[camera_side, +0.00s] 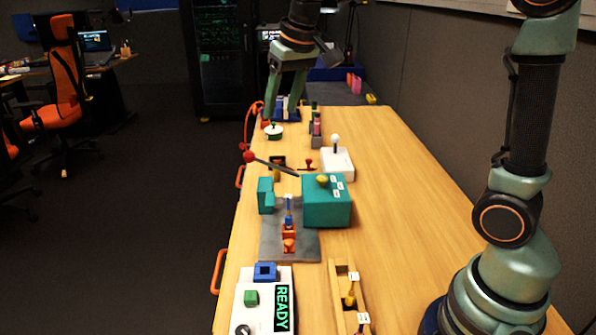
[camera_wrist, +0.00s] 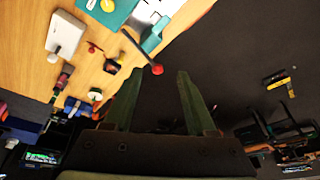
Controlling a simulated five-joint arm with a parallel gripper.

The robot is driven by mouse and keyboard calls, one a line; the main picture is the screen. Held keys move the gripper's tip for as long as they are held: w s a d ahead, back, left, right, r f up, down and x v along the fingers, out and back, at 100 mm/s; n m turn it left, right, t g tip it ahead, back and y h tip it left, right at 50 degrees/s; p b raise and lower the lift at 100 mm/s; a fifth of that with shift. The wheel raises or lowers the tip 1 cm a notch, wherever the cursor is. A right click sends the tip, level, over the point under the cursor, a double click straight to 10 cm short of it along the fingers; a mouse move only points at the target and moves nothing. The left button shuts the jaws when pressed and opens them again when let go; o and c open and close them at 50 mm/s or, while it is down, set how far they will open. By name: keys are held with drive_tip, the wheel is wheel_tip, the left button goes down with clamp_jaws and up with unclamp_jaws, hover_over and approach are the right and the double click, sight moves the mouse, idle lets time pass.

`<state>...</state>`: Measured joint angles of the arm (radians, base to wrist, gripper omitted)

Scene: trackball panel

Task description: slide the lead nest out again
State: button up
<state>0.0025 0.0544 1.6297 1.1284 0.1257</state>
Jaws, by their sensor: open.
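I cannot tell for sure which part is the lead nest. A grey plate (camera_side: 270,244) carries an orange piece (camera_side: 289,245) with a small blue-and-white piece behind it, in line with the gap between a large teal block (camera_side: 327,206) and a small teal block (camera_side: 265,196). The teal blocks also show at the top of the wrist view (camera_wrist: 152,38). My gripper (camera_side: 286,98) is open and empty over the far end of the table, well away from the plate. Its fingers (camera_wrist: 159,75) are spread in the wrist view.
A lever with a red ball (camera_side: 249,157) slants beside the teal blocks. Nearer are a white panel reading READY (camera_side: 281,309) and a wooden channel (camera_side: 340,290). A white box with a knob (camera_side: 337,163) stands beyond. The table's right side is clear.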

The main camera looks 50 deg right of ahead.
sight(289, 242)
drive_tip(key=s+a+f+g, duration=0.1)
drive_tip(key=s+f, duration=0.1)
drive_tip(key=f, duration=0.7)
drive_tip(key=s+a+f+n+g, duration=0.1)
drive_tip(key=s+a+f, duration=0.1)
drive_tip(key=f, duration=0.7)
drive_tip(key=s+a+f+g, duration=0.1)
drive_tip(key=s+a+f, duration=0.1)
drive_tip(key=f, duration=0.7)
drive_tip(key=shift+f+g, duration=0.25)
drive_tip(key=shift+g, duration=0.15)
clamp_jaws()
drive_tip(key=shift+r, duration=0.1)
